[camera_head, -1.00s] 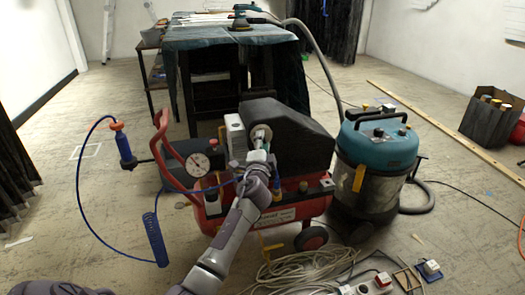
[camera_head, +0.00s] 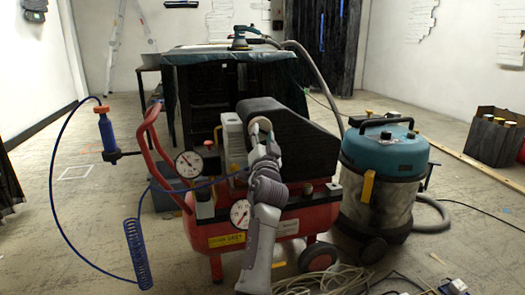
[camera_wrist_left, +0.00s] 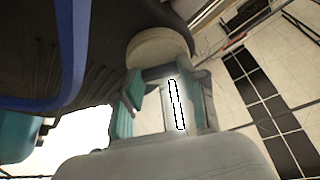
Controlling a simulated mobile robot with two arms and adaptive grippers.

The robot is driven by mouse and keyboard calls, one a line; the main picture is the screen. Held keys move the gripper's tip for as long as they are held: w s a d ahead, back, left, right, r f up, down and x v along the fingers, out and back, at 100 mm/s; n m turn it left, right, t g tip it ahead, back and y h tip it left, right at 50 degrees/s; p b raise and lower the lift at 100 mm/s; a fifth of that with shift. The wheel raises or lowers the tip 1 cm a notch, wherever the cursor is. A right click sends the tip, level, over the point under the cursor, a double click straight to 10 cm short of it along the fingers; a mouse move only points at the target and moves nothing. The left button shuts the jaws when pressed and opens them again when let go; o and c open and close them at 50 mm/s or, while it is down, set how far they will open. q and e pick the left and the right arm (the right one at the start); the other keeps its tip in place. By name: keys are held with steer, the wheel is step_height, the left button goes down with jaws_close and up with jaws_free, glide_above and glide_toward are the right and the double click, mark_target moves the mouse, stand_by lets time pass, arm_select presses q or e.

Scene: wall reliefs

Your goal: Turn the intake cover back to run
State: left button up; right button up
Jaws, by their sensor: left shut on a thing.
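The intake cover (camera_head: 262,127) is a pale round cap at the front of the black housing on the red compressor (camera_head: 245,222). My left gripper (camera_head: 264,142) reaches up to it from below, and the arm hides part of the compressor. In the left wrist view the cover (camera_wrist_left: 160,47) shows as a beige disc just beyond the teal-padded fingers of my left gripper (camera_wrist_left: 168,98). The fingers are shut on the cover's lower part; a pale piece with a white, dark-outlined bar mark shows between them. My right gripper is not in view.
A blue coiled hose (camera_head: 136,255) hangs at the left of the compressor. A teal vacuum (camera_head: 383,160) stands close on the right. A beige cable (camera_head: 325,282) lies on the floor in front. A cloth-covered table (camera_head: 190,68) is behind.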

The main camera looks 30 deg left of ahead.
arm_select(q)
steer(key=n+y+b, duration=0.1)
steer(key=n+b, duration=0.1)
steer(key=b, duration=0.1)
steer(key=n+g+y+b, duration=0.1)
steer(key=n+b, duration=0.2)
steer(key=b, duration=0.1)
steer(key=shift+w+f, duration=0.15)
steer(key=shift+f, duration=0.05)
steer(key=shift+r+n+g+y+b, duration=0.2)
steer(key=shift+n+g+y+b, duration=0.25)
steer(key=shift+n, duration=0.55)
steer(key=shift+r+n+g+y, duration=0.15)
steer(key=shift+n+g+y, duration=0.25)
steer(key=shift+n, duration=0.7)
steer(key=shift+y, duration=0.25)
steer(key=shift+r, duration=0.1)
steer(key=o, duration=1.1)
steer(key=shift+w+f, duration=0.15)
steer(key=shift+f, duration=0.1)
steer(key=shift+o, duration=0.2)
step_height(320, 180, up, 10)
